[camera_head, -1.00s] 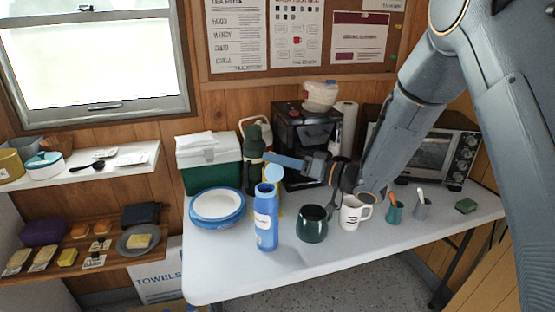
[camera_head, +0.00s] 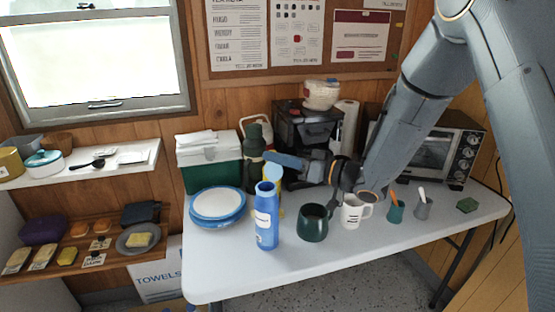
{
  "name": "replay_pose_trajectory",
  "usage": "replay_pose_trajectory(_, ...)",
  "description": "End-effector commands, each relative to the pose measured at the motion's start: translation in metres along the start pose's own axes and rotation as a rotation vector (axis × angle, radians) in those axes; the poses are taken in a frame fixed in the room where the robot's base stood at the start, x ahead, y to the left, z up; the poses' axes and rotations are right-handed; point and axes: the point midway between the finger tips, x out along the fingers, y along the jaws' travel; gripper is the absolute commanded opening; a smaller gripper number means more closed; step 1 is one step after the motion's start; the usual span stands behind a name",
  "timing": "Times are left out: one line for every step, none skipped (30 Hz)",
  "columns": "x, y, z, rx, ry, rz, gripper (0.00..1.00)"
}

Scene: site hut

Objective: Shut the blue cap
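The blue bottle (camera_head: 266,222) stands upright on the white table, with a white label. A round light-blue cap (camera_head: 273,171) shows just above and behind its neck, seen face on like a raised lid. Its hinge is too small to make out. My gripper (camera_head: 284,160) reaches in from the right, its fingers pointing left just above the cap. I cannot tell whether they touch it. The fingers overlap from this side, so their opening is hidden.
A yellow item (camera_head: 280,203) is partly hidden behind the bottle. Stacked blue-rimmed plates (camera_head: 217,222) are left of it. A green mug (camera_head: 312,223) and a white mug (camera_head: 351,212) stand to the right. A dark green flask (camera_head: 254,150) is behind. The table front is clear.

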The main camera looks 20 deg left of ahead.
Motion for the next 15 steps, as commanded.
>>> replay_pose_trajectory(0.000,-0.003,0.000,-0.042,0.000,-0.001,0.00)
replay_pose_trajectory(0.000,-0.005,0.001,-0.070,0.000,-0.001,0.00)
replay_pose_trajectory(0.000,-0.007,0.001,-0.109,0.000,-0.001,0.00)
replay_pose_trajectory(0.000,-0.009,0.001,-0.138,0.001,-0.001,0.00)
replay_pose_trajectory(0.000,-0.011,0.001,-0.166,0.001,-0.001,0.00)
replay_pose_trajectory(0.000,-0.013,0.002,-0.204,0.000,-0.001,0.00)
replay_pose_trajectory(0.000,-0.015,0.002,-0.233,0.001,-0.001,0.00)
replay_pose_trajectory(0.000,-0.017,0.003,-0.262,0.001,-0.001,0.00)
replay_pose_trajectory(0.001,-0.019,0.003,-0.300,0.001,-0.001,0.00)
replay_pose_trajectory(0.001,-0.021,0.004,-0.328,0.001,-0.001,0.00)
replay_pose_trajectory(0.001,-0.023,0.005,-0.357,0.001,-0.001,0.00)
replay_pose_trajectory(0.001,-0.025,0.006,-0.394,0.001,-0.001,0.00)
replay_pose_trajectory(0.001,-0.026,0.006,-0.423,0.001,-0.001,0.00)
replay_pose_trajectory(0.000,-0.028,0.007,-0.452,0.001,-0.001,0.00)
replay_pose_trajectory(0.000,-0.030,0.008,-0.489,0.000,-0.001,0.00)
